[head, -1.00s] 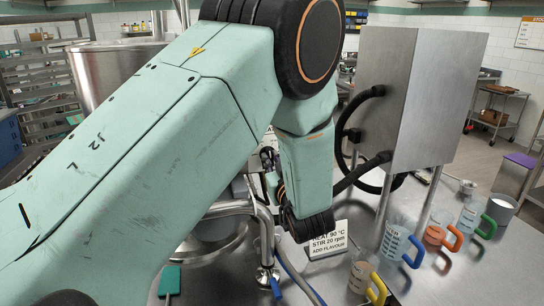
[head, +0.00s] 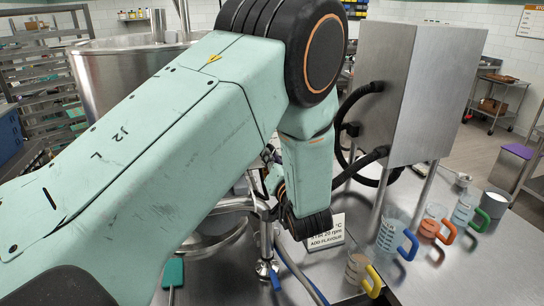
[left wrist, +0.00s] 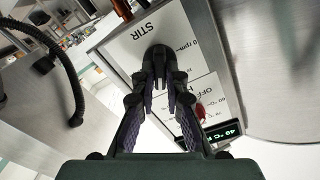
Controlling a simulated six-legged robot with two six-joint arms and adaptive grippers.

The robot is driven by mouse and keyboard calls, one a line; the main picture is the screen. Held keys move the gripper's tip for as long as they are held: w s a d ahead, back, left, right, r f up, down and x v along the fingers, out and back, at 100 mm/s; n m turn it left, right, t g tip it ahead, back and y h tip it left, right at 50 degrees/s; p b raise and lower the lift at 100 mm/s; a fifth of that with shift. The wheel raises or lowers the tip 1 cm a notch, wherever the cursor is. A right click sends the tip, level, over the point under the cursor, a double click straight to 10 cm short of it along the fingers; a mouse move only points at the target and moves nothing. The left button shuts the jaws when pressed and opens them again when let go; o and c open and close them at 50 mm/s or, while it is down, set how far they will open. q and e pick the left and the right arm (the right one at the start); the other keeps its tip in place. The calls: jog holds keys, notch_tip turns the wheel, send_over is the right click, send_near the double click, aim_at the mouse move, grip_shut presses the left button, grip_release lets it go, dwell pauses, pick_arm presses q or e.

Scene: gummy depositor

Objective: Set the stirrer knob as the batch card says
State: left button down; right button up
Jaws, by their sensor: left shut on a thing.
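In the left wrist view the stirrer knob (left wrist: 158,58) is black and sits on a pale panel (left wrist: 128,50) marked STIR. My left gripper (left wrist: 160,78) is shut on this knob, its fingers at either side. The fingers hide part of the knob and its scale, so I cannot read its setting. In the head view my own arm hides the panel and most of this gripper. The batch card (head: 327,238) stands on the steel table, partly covered by my wrist. My right gripper is not in view.
Below STIR, the panel has a heat section with a red part (left wrist: 200,112) and a lit display (left wrist: 222,133). Jugs with blue (head: 408,246), orange, green and yellow handles stand at the right. A steel box (head: 402,90) with black hoses rises behind.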

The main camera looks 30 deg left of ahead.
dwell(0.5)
pick_arm(q)
jog(key=c, duration=1.4)
grip_release()
jog(key=shift+s+d, duration=0.1)
jog(key=shift+d, duration=0.05)
